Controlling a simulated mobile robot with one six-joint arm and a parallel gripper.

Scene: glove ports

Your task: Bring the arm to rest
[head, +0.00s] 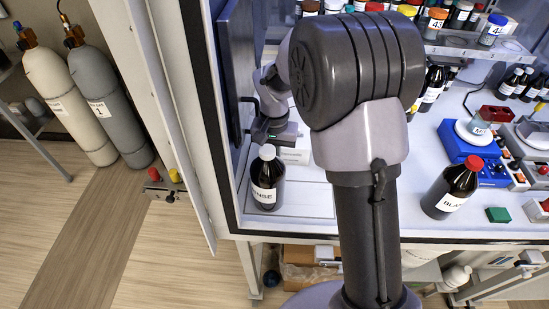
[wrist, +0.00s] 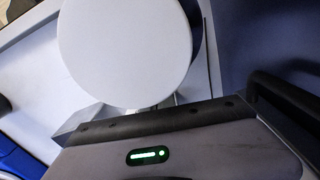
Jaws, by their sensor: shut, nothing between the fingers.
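My arm rises through the middle of the head view and bends back to the left inside the cabinet. My gripper (head: 277,133) is near the open door, behind the white-capped brown bottle (head: 267,180). Its fingertips cannot be made out; it is shut and holds nothing. In the wrist view its grey housing (wrist: 180,155) with a green light fills the bottom. A large white disc (wrist: 125,45) is close beyond it; I cannot tell what it belongs to.
A dark door panel (head: 237,70) stands left of my gripper. A red-capped brown bottle (head: 451,188) and blue device (head: 470,155) are on the right of the white worktop (head: 310,200). Bottles fill the shelf behind. Two gas cylinders (head: 105,100) stand outside, left.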

